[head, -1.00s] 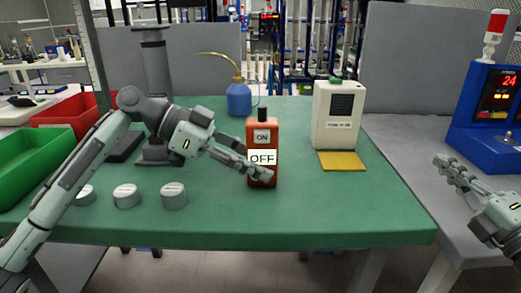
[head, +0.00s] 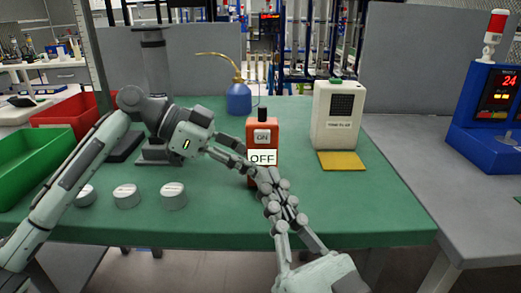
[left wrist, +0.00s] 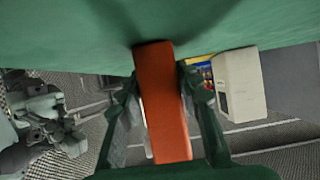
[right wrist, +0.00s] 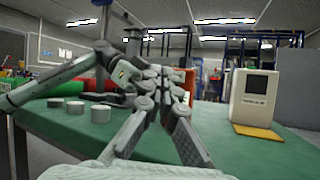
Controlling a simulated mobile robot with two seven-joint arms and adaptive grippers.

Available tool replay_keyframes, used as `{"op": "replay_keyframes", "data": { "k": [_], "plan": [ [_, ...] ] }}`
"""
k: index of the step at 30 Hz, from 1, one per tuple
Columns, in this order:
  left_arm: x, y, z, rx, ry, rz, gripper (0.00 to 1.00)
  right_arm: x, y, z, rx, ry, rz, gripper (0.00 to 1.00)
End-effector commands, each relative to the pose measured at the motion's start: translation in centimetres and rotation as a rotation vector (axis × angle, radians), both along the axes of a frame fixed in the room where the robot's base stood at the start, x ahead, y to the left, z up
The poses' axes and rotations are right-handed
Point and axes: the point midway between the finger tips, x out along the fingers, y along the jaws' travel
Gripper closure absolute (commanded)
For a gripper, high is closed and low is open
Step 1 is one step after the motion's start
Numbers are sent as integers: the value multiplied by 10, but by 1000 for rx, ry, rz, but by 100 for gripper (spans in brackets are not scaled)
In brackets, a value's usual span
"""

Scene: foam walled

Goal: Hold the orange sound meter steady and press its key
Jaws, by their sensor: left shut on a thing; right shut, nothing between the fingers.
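The orange sound meter (head: 262,124) stands upright near the middle of the green table, with a black tip, an "ON" label and a white "OFF" label on its front. My left gripper (head: 246,168) is shut on its lower body from the left; the left wrist view shows the orange body (left wrist: 163,100) between the fingers. My right gripper (head: 266,178) is shut and empty, its fingertips just in front of the meter's lower face, below "OFF". Contact cannot be told. The right fingers cover the meter's lower part; in the right wrist view, they hide most of it (right wrist: 190,82).
A white box-shaped device (head: 336,115) with a yellow pad (head: 341,161) stands right of the meter. A blue wash bottle (head: 239,98) is behind. Several grey round pieces (head: 174,197) and green (head: 30,160) and red (head: 62,112) bins are left. The table's right front is clear.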

Motion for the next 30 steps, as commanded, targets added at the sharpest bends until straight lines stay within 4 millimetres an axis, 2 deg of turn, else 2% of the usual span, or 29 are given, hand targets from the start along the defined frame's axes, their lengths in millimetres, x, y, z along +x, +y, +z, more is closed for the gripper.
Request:
{"op": "replay_keyframes", "data": {
  "k": [4,8,21,30],
  "plan": [
    [0,0,0,0,0,1,82,-6,9,12,-42,-41,-44,100],
    [0,0,0,0,0,1,82,1,11,13,-50,-50,-50,100],
    [0,0,0,0,0,1,82,60,10,13,-51,-48,-49,100],
    [0,0,0,0,0,1,82,80,10,13,-50,-46,-49,100]
  ]
}}
